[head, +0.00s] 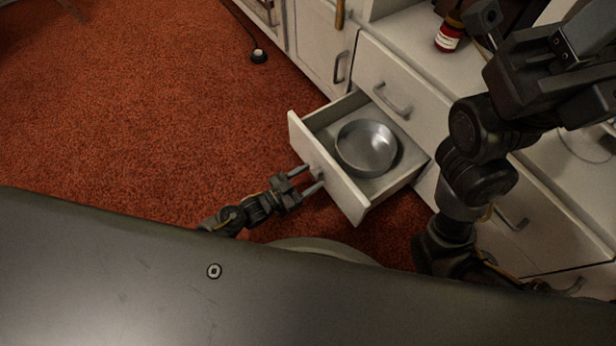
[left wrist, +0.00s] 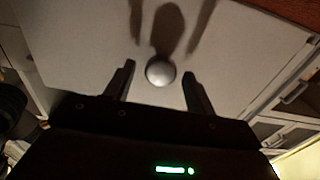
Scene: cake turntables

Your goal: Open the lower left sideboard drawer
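The lower left sideboard drawer (head: 340,185) is pulled well out, with its white front standing clear of the cabinet. A round metal pan (head: 366,146) lies inside it. My left gripper (head: 316,179) is at the outer face of the drawer front. In the left wrist view, the round drawer knob (left wrist: 160,73) sits between the two spread fingers (left wrist: 158,75), with a visible gap on each side. My right gripper (head: 486,18) is raised at the upper right, above the sideboard; its finger opening cannot be made out.
The white sideboard (head: 405,45) runs along the right, with a closed upper drawer (head: 400,85) above the open one. A bottle with a red label (head: 449,36) stands on it.

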